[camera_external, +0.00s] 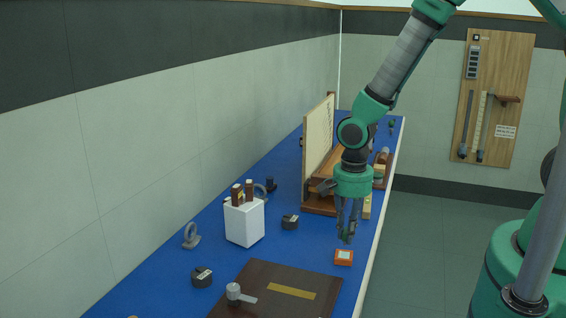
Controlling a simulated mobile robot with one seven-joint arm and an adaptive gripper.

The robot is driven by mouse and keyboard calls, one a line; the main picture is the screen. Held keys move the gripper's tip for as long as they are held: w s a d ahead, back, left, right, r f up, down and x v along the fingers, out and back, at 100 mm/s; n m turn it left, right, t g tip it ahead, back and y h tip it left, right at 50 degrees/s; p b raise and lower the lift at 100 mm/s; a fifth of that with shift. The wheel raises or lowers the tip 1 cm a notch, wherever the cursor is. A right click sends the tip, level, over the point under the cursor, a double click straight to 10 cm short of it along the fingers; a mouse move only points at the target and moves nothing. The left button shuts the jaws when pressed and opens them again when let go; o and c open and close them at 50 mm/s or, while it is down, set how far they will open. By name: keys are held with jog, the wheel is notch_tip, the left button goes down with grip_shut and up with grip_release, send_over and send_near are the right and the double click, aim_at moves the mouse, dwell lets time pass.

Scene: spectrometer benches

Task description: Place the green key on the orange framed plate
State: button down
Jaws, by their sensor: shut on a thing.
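The orange framed plate (344,262) lies on the blue bench top near its right edge, with a pale centre inside an orange border. My gripper (347,237) points straight down just above and behind the plate in the picture. Its fingers are shut on a small green thing, the green key (346,238). The fingers hide most of the key, so its shape and tilt are hard to tell. The key appears apart from the plate, with a small gap between them.
A dark brown board (265,285) with a brass strip lies in front. A wooden stand with an upright panel (318,145) rises behind my gripper. Blue bench between is clear.

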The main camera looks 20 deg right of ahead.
jog(key=shift+f, duration=1.45)
jog(key=shift+f, duration=0.1)
jog(key=c, duration=1.7)
grip_release()
jog(key=shift+o, duration=0.2)
notch_tip(320, 180, up, 12)
jog(key=shift+r+p, duration=0.15)
jog(key=shift+p, duration=0.5)
jog(key=shift+d, duration=0.1)
